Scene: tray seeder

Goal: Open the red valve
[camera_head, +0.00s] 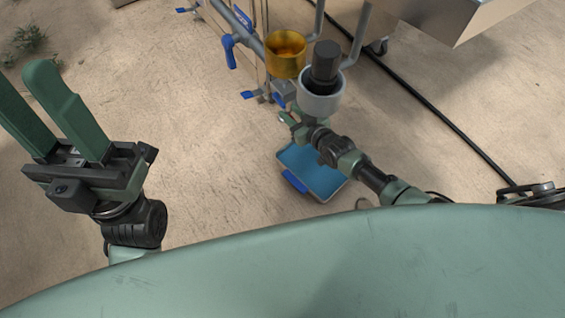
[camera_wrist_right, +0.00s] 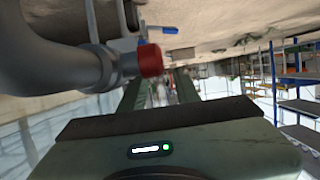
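The red valve (camera_wrist_right: 150,61) shows in the right wrist view as a short red cap or knob on the end of a grey pipe fitting. It overlaps the upper part of the left-hand finger there. I cannot tell whether finger and valve touch. My right gripper (camera_wrist_right: 160,88) is open, with a gap between its two green fingers. In the head view my right gripper (camera_head: 286,117) is small, beside the grey pipes below a grey cup, and no red valve can be made out. My left gripper (camera_head: 22,88) is open and empty at the left, above bare ground.
A brass cup (camera_head: 286,50) and a grey cup with a black cylinder (camera_head: 325,65) stand near my right arm. A blue tray (camera_head: 318,172) lies below. Blue-handled valves (camera_head: 229,50) and a black cable (camera_head: 440,115) are nearby. Shelves (camera_wrist_right: 297,105) stand at right in the wrist view.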

